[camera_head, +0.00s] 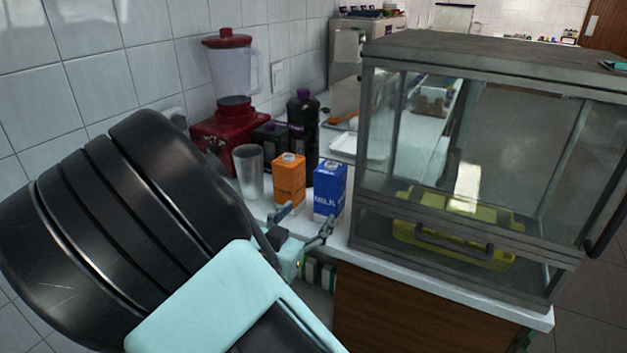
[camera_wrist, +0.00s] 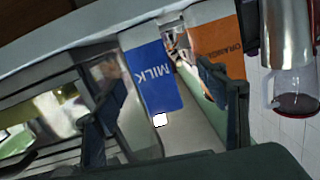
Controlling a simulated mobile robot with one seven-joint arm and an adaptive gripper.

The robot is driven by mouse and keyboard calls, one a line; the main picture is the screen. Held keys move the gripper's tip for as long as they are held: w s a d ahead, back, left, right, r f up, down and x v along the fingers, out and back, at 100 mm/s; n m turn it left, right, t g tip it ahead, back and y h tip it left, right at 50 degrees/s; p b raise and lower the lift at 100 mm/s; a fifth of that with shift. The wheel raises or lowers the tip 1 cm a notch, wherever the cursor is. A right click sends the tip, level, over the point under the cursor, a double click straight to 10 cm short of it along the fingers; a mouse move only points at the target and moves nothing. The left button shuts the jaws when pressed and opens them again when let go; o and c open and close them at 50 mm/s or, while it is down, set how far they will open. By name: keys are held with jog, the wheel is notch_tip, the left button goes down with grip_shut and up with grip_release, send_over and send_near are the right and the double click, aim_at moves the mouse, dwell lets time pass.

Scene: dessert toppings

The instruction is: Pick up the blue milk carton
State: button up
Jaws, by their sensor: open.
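The blue milk carton (camera_head: 329,190) stands upright on the white counter, right of an orange carton (camera_head: 289,179). In the wrist view the blue carton (camera_wrist: 153,76) shows tilted, with "MILK" on its side and a white cap, and it lies between the lines of my two fingers. My gripper (camera_head: 304,221) is open and empty at the counter's front edge, in front of the two cartons and apart from the blue one. In the wrist view, my gripper's fingers (camera_wrist: 168,112) are spread, and the right finger overlaps the orange carton (camera_wrist: 218,47).
A glass display case (camera_head: 470,150) with a yellow tray (camera_head: 409,232) inside stands close right of the blue carton. A metal cup (camera_head: 249,172), a red blender (camera_head: 229,125) and a dark bottle (camera_head: 303,125) stand left and behind. The cartons are close together.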

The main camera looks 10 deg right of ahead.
aim_at(324, 202)
jog(key=shift+t+h, duration=0.4)
jog(key=shift+h, duration=0.2)
jog(key=x, duration=0.3)
jog(key=d+b+x, duration=0.1)
jog(key=x, duration=0.1)
jog(key=shift+s+f, duration=0.1)
jog(key=shift+s, duration=0.2)
jog(key=shift+r+b+x, duration=0.15)
jog(key=shift+b+x, duration=0.1)
jog(key=shift+x, duration=1.15)
jog(key=shift+r+b+x, duration=0.15)
jog(key=shift+b+x, duration=0.1)
jog(key=shift+x, duration=1.1)
jog(key=shift+d, duration=0.1)
jog(key=shift+r, duration=0.1)
jog(key=c, duration=1.6)
